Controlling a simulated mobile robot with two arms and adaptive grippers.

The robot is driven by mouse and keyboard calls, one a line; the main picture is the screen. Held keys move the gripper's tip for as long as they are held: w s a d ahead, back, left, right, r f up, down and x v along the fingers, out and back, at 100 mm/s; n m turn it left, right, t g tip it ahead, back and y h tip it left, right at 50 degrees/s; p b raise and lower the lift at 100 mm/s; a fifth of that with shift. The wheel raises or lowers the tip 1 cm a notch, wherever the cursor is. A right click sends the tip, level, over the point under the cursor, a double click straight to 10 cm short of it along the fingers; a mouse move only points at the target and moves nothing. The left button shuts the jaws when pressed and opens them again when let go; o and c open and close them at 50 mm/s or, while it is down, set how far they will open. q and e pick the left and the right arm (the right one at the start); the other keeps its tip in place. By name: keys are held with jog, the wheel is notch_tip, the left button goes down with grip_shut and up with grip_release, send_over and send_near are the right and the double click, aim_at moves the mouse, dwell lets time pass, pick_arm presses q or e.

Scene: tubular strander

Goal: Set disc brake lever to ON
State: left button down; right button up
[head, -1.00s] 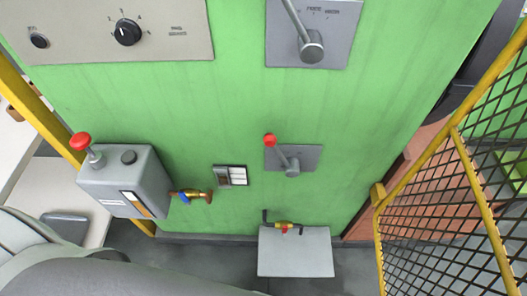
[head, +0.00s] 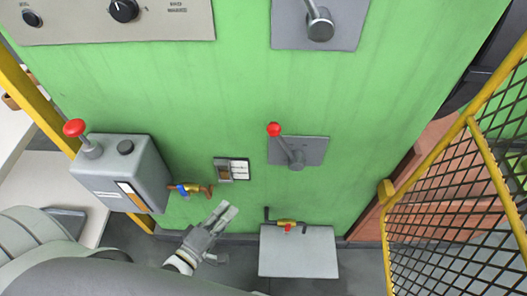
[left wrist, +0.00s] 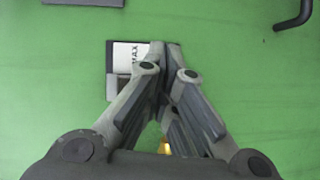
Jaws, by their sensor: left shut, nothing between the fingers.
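A lever with a red ball knob (head: 274,130) sits on a grey plate (head: 315,150) on the green panel, its arm tilted up and left from the pivot. A second lever with a grey hub (head: 320,28) is on a plate at the top edge, partly cut off. I cannot read which is the disc brake lever. My left gripper (head: 228,210) is shut and empty, low in front of the panel, below and left of the red-knobbed lever and apart from it. In the left wrist view its closed fingers (left wrist: 166,46) point at the green panel, overlapping a small gauge.
A grey box (head: 120,175) with a red knob and a brass valve (head: 190,190) stand left of the gripper. The small gauge (head: 232,170) is just above it. A grey box with a yellow valve (head: 298,250) is at right. A yellow mesh guard (head: 460,190) bounds the right side.

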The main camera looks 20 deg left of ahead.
pick_arm(q)
notch_tip(320, 180, up, 14)
jog(key=d+n+t+h, duration=0.1)
jog(key=n+t, duration=0.2)
jog(key=n, duration=0.2)
jog(key=shift+s+d+r+t+b, duration=0.2)
jog(key=shift+d+t+b, duration=0.05)
jog(key=shift+t+b, duration=0.15)
jog(key=s+d+r+p+x, duration=0.1)
jog(key=d+p+x, duration=0.1)
jog(key=x, duration=1)
jog(key=shift+w+d+p, duration=0.35)
jog(key=shift+w+d, duration=0.1)
jog(key=shift+d, duration=0.05)
jog(key=shift+r, duration=0.15)
